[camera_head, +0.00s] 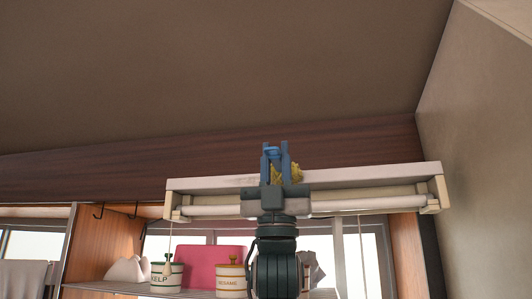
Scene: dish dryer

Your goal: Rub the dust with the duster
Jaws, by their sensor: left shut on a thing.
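My left gripper (275,163) rises from the bottom centre, its fingers pointing up, in front of the long white dryer unit (365,179). It is shut on the duster, whose blue part (272,152) shows between the fingers and whose yellow head (296,172) shows behind and right of them. The yellow head overlaps the unit's upper edge in the picture; I cannot tell whether it touches. A faint greyish patch, perhaps the dust (238,182), lies on the white front left of the gripper. My wrist hides the middle of the unit. My right gripper is not in view.
A dark wood panel (110,165) runs behind and above the unit, and a wall (480,150) closes the right side. Below, a shelf holds a KELP jar (166,279), a SESAME jar (231,282) and a pink board (208,260). Hooks (98,211) hang at the left.

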